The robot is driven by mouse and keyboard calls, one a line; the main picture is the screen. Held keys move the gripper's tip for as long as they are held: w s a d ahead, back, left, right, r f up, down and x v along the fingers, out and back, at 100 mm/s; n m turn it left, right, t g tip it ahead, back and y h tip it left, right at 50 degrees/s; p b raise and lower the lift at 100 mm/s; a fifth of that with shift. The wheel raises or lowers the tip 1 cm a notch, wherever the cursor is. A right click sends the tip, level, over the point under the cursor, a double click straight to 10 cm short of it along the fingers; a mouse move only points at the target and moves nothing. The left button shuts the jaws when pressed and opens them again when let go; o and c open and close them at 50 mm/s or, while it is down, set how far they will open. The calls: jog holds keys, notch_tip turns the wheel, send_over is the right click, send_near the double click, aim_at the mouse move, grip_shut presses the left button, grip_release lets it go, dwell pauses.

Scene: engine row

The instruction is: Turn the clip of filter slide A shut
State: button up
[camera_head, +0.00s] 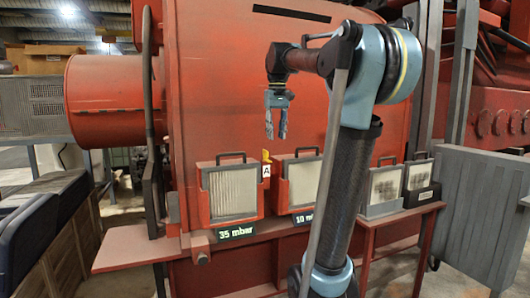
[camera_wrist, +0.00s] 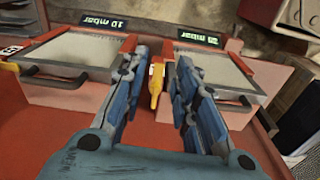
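Two red filter housings with pale, handled slides stand side by side in the head view: the left one (camera_head: 233,190) above a "35 mbar" display, the right one (camera_head: 301,182) above a "10 mbar" display. A small yellow clip (camera_head: 266,156) sits between them, above a white tag marked A (camera_head: 266,170). My gripper (camera_head: 276,136) points down above this gap, apart from the housings. In the wrist view, its blue fingers (camera_wrist: 161,60) are apart and empty, with the yellow clip (camera_wrist: 155,86) visible beyond, between them. I cannot tell the clip's exact turn.
Two grey-framed filters (camera_head: 402,180) stand farther right on the red shelf. My arm partly covers the "10 mbar" display (camera_head: 303,218). Carrying handles (camera_wrist: 230,98) rise from the housings close to both fingers. In the wrist view, another tag (camera_wrist: 10,50) shows at the left edge.

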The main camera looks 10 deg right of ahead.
notch_tip(320, 180, up, 9)
send_over(267, 156)
jog(key=w, duration=0.3)
jog(key=shift+n+g, duration=0.3)
jog(key=shift+n, duration=0.1)
jog(key=f, duration=1.7)
jog(key=shift+s+a+f, duration=0.15)
jog(key=shift+a+f, duration=0.05)
jog(key=shift+f, duration=0.15)
grip_shut()
